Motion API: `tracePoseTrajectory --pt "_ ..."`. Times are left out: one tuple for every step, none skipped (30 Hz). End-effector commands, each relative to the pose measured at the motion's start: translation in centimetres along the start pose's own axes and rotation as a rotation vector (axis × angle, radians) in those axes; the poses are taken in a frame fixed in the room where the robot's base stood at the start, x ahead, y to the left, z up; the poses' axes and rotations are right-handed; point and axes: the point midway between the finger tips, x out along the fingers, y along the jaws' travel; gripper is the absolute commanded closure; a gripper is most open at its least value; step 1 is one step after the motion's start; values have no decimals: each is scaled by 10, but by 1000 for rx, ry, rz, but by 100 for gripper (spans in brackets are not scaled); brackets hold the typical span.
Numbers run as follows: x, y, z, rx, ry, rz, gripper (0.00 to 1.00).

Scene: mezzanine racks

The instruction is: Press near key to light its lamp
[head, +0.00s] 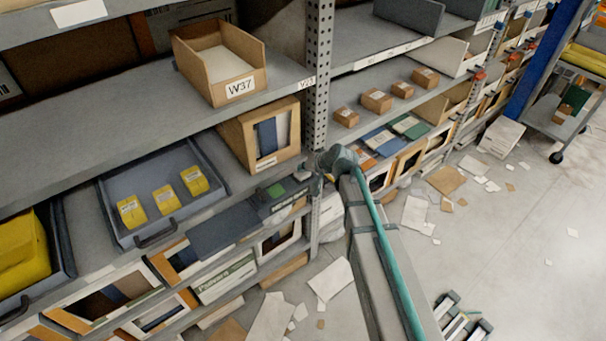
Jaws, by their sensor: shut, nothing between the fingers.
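A dark box (283,203) with a small green patch (276,190) on its top sits at the shelf edge beside the perforated upright, left of my arm's end. A flat dark panel (222,231) extends to its left. I cannot tell which part is the near key, and I see no clearly lit lamp. My arm reaches up from the bottom of the view. My gripper (308,175) shows only as small grey parts by the upright, just right of the box. It is shut and holds nothing. I cannot tell whether it touches the box.
The perforated upright (318,75) stands close behind my gripper. A grey tray (118,207) holds yellow boxes on the left. A cardboard bin (190,62) marked W37 is on the shelf above. Papers (333,279) litter the floor. A trolley (545,122) stands at far right.

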Motion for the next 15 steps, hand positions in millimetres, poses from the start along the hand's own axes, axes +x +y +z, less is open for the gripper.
tracePoseTrajectory --pt "1 1 1 0 -1 0 100" --pt "1 1 1 0 -1 0 100" --pt "2 1 1 0 -1 0 100" --pt "2 1 2 0 -1 0 100" --pt "1 1 1 0 -1 0 100" --pt "1 1 1 0 -1 0 100" --pt "1 1 1 0 -1 0 100" --pt "1 1 1 0 -1 0 100" --pt "1 0 1 0 -1 0 100" --pt "0 0 0 0 -1 0 100" --pt "0 0 0 0 -1 0 100" --pt "-1 -1 -1 0 -1 0 100" --pt "-2 -2 -1 -1 -1 0 100" --pt "-3 -2 -2 -1 -1 0 100" --pt "-5 -3 -3 -1 -1 0 100"
